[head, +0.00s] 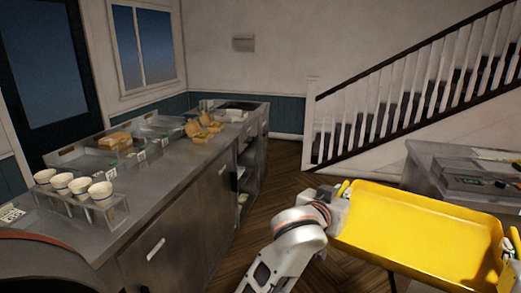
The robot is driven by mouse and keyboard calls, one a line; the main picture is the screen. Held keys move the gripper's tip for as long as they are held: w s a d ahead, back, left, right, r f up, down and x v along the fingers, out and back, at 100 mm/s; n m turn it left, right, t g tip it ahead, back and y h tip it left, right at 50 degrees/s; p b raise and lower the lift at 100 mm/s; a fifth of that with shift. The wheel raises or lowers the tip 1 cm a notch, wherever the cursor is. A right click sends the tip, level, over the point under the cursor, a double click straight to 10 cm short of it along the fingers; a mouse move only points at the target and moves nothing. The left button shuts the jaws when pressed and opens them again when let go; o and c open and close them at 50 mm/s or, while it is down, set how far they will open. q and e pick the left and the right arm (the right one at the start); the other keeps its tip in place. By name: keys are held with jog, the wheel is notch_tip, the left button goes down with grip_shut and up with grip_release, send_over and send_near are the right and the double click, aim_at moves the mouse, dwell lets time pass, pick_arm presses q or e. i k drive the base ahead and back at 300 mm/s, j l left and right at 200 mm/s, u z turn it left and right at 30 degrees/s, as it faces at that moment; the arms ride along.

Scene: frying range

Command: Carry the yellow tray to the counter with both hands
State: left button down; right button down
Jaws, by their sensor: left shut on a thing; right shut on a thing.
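The yellow tray (415,232) is in the lower right of the head view. It looks empty and roughly level, tipped slightly down to the right in the picture. My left gripper (342,194) is shut on the tray's left end. My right gripper (511,264) is shut on its right end, partly cut off by the picture's edge. A long metal counter (168,178) runs along the left side, apart from the tray. What supports the tray from below is not visible.
Paper cups (61,184) in a rack, bread in a tray and several toasted pieces (203,126) stand on the left counter. Another metal worktop (430,153) stands behind the tray at right. A staircase (410,85) rises behind. Wooden floor (282,182) lies open between.

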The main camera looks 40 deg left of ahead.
aim_at(174, 161)
jog(key=i+j+u, duration=0.15)
jog(key=i+u, duration=0.35)
jog(key=i, duration=0.15)
jog(key=i+u, duration=0.15)
jog(key=i, duration=0.65)
jog(key=i+l+u, duration=0.15)
jog(key=i, duration=0.7)
jog(key=i+l+u, duration=0.25)
jog(key=i, duration=0.5)
jog(key=i+u, duration=0.1)
jog(key=u, duration=0.3)
jog(key=i+u, duration=0.1)
jog(key=u, duration=0.35)
jog(key=i+u, duration=0.1)
jog(key=u, duration=0.75)
jog(key=i+u, duration=0.15)
jog(key=u, duration=0.25)
jog(key=l+u, duration=0.15)
jog(key=u, duration=0.3)
